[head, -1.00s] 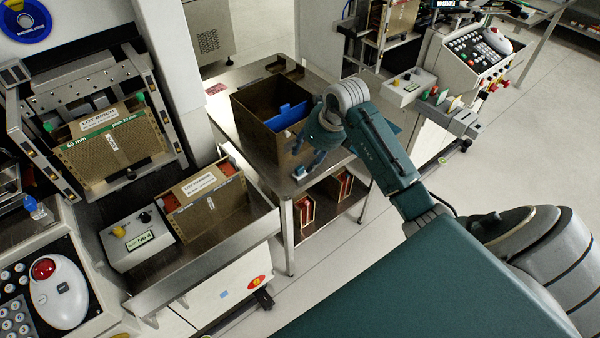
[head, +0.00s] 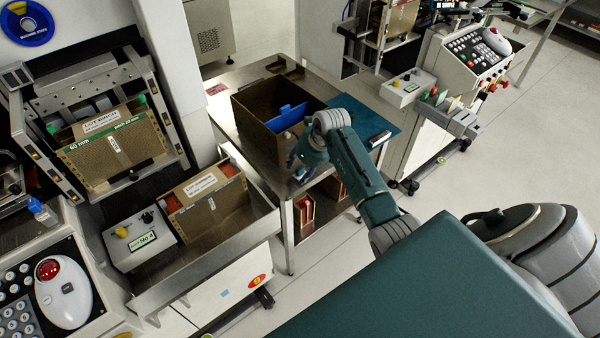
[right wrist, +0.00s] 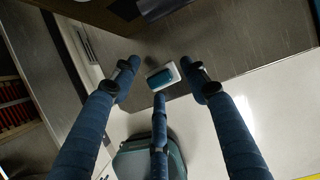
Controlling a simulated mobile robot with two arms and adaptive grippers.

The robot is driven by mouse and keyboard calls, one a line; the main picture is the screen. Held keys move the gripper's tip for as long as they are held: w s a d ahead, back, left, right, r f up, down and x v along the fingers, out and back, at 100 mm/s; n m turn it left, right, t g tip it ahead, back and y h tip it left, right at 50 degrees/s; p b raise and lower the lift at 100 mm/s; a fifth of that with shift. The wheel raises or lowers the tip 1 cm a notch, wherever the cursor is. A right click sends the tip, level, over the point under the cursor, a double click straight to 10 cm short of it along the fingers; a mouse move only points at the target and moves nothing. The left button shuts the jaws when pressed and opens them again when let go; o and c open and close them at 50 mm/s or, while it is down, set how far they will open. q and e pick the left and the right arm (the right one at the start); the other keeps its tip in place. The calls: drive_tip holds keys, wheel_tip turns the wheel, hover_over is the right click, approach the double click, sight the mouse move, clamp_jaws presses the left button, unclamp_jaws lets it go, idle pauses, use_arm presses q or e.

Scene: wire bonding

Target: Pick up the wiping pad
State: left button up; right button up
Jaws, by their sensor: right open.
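The wiping pad (right wrist: 161,78) is a small blue block on a white base. In the right wrist view it lies on the metal table near its front edge. My right gripper (head: 298,164) hangs over the table's front corner in the head view. In the right wrist view its three blue fingers (right wrist: 159,80) are spread open around the pad, with gaps between them and it. In the head view the gripper largely hides the pad. My left gripper is not in view.
A brown open box (head: 262,132) with a blue panel stands on the metal table (head: 232,108) just behind the gripper. A teal mat (head: 352,112) with a small dark item lies to the right. A machine tray (head: 205,262) with brown magazines stands at left.

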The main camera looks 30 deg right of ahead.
sight(301, 169)
drive_tip(key=c, duration=0.9)
drive_tip(key=shift+r, duration=0.1)
wheel_tip(301, 169, up, 20)
drive_tip(key=shift+f+b, duration=0.1)
drive_tip(key=shift+b, duration=0.9)
